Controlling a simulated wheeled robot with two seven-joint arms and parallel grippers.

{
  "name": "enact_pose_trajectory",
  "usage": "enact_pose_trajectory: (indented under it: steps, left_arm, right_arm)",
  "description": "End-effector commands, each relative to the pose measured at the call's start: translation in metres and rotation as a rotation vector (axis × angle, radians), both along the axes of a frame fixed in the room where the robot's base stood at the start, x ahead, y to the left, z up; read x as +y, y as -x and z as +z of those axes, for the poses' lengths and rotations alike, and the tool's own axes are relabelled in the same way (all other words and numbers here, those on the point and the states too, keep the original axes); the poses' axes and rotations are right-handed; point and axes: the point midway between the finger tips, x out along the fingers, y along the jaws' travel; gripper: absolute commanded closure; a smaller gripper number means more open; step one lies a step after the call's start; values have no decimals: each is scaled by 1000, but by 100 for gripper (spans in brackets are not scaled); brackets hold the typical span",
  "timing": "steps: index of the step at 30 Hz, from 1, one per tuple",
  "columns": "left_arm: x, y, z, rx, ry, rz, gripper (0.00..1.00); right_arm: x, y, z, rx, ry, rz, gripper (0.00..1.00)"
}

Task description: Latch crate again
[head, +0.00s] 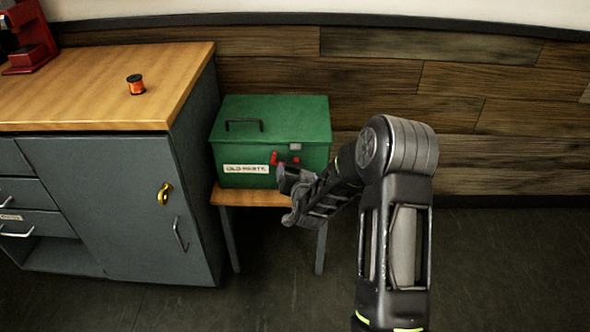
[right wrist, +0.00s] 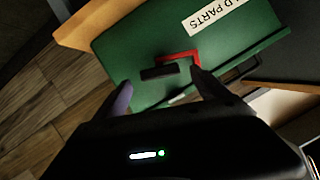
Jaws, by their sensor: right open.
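The green crate (head: 240,150) has its lid down and a white label on its front. Its label also shows on the crate in the right wrist view (right wrist: 145,45). A red latch (head: 274,158) sits on the front near the right end; in the right wrist view it is a red bracket (right wrist: 181,56) beside a dark bar. I cannot tell for sure whether it is fastened. My right gripper (head: 288,198) is just in front of the crate's lower right front. In the right wrist view its open fingers (right wrist: 162,92) point toward the latch, with nothing between them. My left gripper is out of view.
The crate stands on a small wooden stool (head: 262,197) against the plank wall. A grey cabinet (head: 110,190) with a wooden top stands to the left, with an orange spool (head: 136,85) on it and a red machine (head: 25,38) at the corner. The floor at right is clear.

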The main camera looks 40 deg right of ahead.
Motion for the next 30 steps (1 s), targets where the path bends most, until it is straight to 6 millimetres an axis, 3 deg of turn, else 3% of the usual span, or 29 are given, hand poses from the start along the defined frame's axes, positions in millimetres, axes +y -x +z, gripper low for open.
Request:
enact_pose_trajectory:
  steps: [9, 19, 30]
  left_arm:
    - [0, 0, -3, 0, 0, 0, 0]
    - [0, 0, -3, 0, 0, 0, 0]
    - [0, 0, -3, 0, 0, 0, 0]
  right_arm:
    - [-19, -35, -16, 1, -1, 0, 16]
    - [-21, -38, -17, 0, -1, 1, 16]
    - [-21, -38, -17, 1, -1, 0, 47]
